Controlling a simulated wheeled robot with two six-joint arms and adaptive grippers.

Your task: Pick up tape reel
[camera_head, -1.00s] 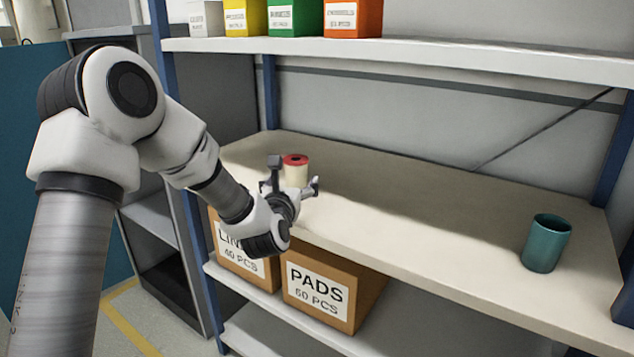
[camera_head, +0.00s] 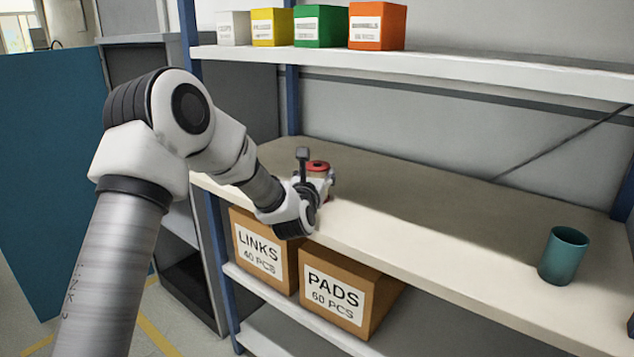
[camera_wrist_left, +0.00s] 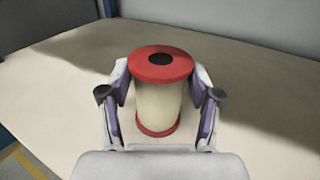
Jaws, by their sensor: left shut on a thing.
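The tape reel (camera_head: 319,167) has red end discs, a cream body and a dark centre hole. It stands upright on the middle shelf board (camera_head: 420,225), near its front edge. In the left wrist view the reel (camera_wrist_left: 156,103) fills the middle of the picture. My left gripper (camera_head: 318,180) reaches in from the left and is shut on the reel. One finger is on each side of its body in the wrist view (camera_wrist_left: 158,112). In the head view the gripper hides most of the reel below its top. My right gripper is not in view.
A teal cup (camera_head: 563,256) stands on the same board at the right. Boxes marked LINKS (camera_head: 262,255) and PADS (camera_head: 340,300) sit on the shelf below. Several small coloured boxes stand on the upper shelf (camera_head: 430,65). The board between reel and cup is clear.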

